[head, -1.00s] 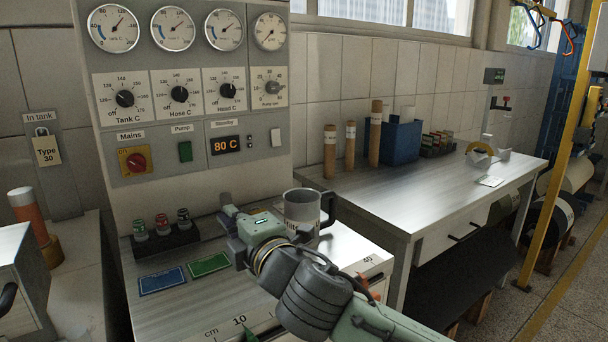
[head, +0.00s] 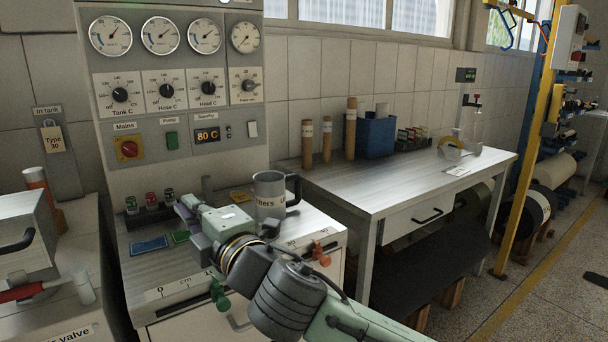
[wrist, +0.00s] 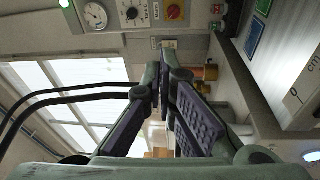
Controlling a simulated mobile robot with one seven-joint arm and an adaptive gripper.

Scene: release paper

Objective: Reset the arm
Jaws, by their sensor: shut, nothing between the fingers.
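My arm reaches in from the lower right of the head view, over the front of a small worktop (head: 150,270). My gripper (head: 184,212) points left and away, above the worktop near a blue pad (head: 149,245) and a partly hidden green pad (head: 180,237). In the wrist view the dark ridged fingers of my gripper (wrist: 166,95) lie close together with nothing held. A grey metal mug (head: 268,197) stands behind my wrist, to the right of my gripper. I cannot tell the exact height of my gripper above the worktop.
A rack of small capped bottles (head: 150,210) stands behind my gripper, below the control panel (head: 180,95). A long workbench (head: 400,185) with cardboard tubes (head: 351,128) and a blue bin (head: 377,138) is at right. A grey cabinet (head: 30,235) stands at left. The floor at right is mostly clear.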

